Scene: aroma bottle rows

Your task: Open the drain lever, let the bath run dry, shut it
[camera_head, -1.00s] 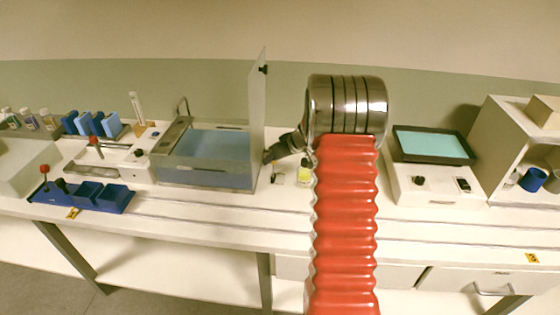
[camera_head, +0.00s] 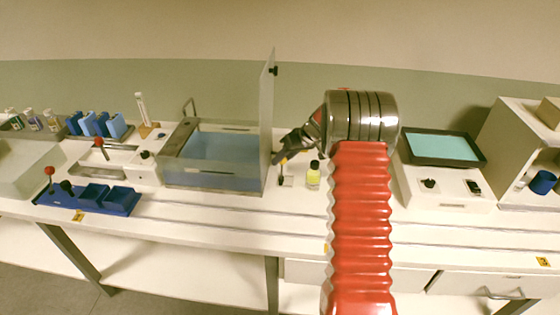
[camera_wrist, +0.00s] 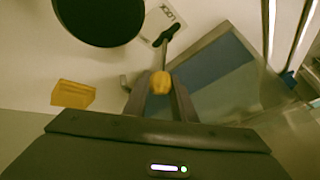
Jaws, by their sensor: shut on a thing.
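The bath (camera_head: 215,180) is a clear-fronted tank left of my gripper. It holds blue water (camera_head: 222,147), and a clear panel stands upright along its right side. The drain lever stands beside the bath's right end. It shows a yellow knob (camera_wrist: 161,83), a grey stem and a black part (camera_wrist: 168,34) by a white label. My gripper (camera_head: 281,158) reaches in from the right and is shut on the yellow knob, which sits between its fingertips in the wrist view. The water and the bath's edge show there too (camera_wrist: 212,60).
A yellow bottle (camera_head: 313,177) with a dark cap stands right of the lever, close to my arm. A teal-topped device (camera_head: 443,147) and open shelving are farther right. Blue holders (camera_head: 95,198) and red-knobbed levers are left of the bath.

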